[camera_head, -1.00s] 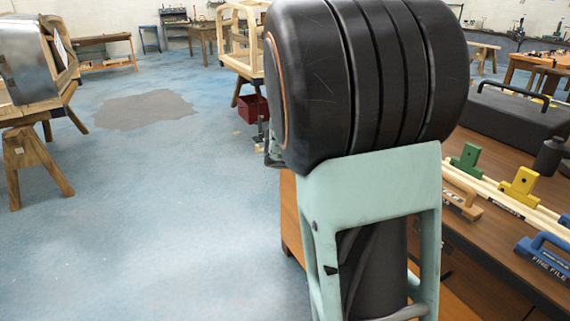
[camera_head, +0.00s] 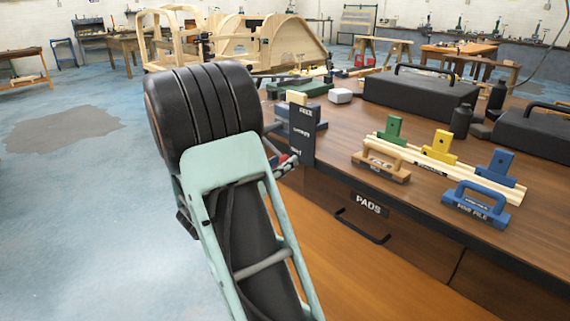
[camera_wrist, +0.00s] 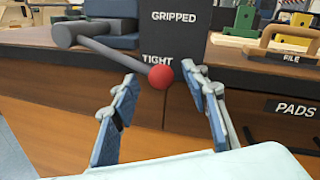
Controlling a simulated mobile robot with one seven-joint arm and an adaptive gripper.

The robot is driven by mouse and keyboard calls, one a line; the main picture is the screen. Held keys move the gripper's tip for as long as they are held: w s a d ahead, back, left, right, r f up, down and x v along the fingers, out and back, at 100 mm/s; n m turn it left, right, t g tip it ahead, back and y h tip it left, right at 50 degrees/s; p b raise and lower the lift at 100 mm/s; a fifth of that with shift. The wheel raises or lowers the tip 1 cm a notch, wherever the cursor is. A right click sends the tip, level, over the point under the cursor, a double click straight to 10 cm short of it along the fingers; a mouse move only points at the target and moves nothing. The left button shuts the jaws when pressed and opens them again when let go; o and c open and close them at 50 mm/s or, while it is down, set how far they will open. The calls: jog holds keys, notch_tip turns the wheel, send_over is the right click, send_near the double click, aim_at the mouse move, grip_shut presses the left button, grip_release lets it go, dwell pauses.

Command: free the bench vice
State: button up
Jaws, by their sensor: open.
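The bench vice (camera_wrist: 108,41) is blue-grey and sits at the bench edge, at the upper left of the wrist view. Its grey handle bar (camera_wrist: 118,55) slants down to the right and ends in a red ball (camera_wrist: 160,77). A dark panel (camera_wrist: 180,30) behind the ball reads GRIPPED and TIGHT; this panel also shows in the head view (camera_head: 301,135). My gripper (camera_wrist: 162,84) is open, its blue-padded fingers on either side of the red ball in the picture. I cannot tell whether the ball lies between the fingertips in depth. My arm hides part of the vice in the head view.
A drawer handle (camera_head: 362,226) juts from the front. Floor at left is clear.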

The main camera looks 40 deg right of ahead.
jog(key=shift+x, duration=1.2)
grip_shut()
